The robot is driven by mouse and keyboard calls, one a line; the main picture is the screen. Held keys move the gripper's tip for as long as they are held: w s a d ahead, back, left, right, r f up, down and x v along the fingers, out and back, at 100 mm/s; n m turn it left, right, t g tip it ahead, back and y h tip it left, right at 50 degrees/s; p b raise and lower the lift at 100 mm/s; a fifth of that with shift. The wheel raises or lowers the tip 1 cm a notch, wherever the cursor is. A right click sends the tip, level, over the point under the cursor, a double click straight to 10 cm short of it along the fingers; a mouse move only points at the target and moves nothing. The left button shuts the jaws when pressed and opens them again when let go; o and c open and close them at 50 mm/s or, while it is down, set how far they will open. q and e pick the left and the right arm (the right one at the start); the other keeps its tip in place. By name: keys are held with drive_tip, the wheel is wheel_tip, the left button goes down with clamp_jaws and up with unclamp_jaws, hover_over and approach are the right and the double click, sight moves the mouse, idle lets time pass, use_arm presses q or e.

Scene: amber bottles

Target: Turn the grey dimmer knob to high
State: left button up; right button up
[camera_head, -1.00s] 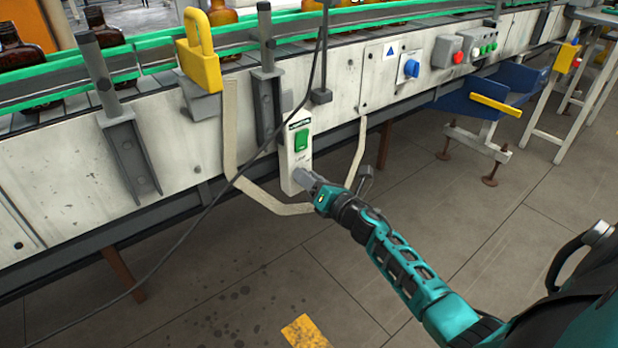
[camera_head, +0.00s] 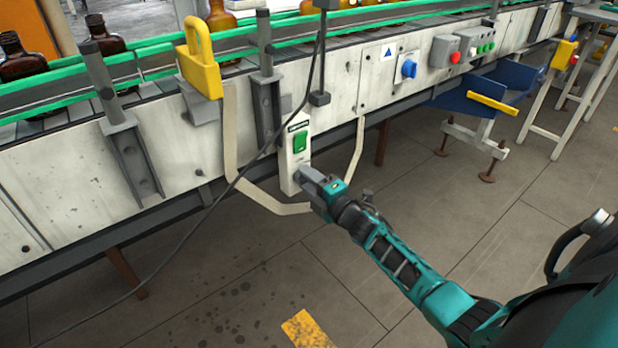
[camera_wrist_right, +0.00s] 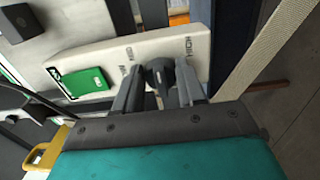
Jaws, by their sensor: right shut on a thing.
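A white control box (camera_head: 287,158) hangs below the conveyor's side panel, with a green rocker switch (camera_head: 300,142) on it. In the right wrist view, the box (camera_wrist_right: 195,42) shows the printed words MID and HIGH near the dark grey dimmer knob (camera_wrist_right: 158,70). My right gripper (camera_head: 304,177) is at the lower part of the box. In the wrist view, its two fingers (camera_wrist_right: 158,88) stand on either side of the knob, shut on it. The fingers hide part of the knob, and its pointer setting cannot be read. My left gripper is not in view.
A black cable (camera_head: 215,205) hangs in front of the conveyor, left of the box. A beige strap (camera_head: 229,150) loops down beside and below the box. A yellow padlock-shaped piece (camera_head: 201,65) sits above left. The floor below is open.

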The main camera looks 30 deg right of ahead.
use_arm(q)
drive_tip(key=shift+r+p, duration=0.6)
drive_tip(key=shift+p, duration=0.15)
use_arm(e)
drive_tip(key=m, duration=0.6)
drive_tip(key=shift+f, duration=0.15)
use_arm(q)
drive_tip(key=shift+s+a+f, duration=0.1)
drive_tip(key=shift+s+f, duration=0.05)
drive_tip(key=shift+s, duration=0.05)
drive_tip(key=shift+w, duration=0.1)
use_arm(e)
drive_tip(key=o, duration=1)
use_arm(q)
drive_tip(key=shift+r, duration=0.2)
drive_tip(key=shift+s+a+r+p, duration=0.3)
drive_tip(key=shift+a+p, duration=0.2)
drive_tip(key=shift+p, duration=0.65)
use_arm(e)
drive_tip(key=s, duration=0.8)
drive_tip(key=s+d, duration=0.1)
drive_tip(key=s, duration=0.4)
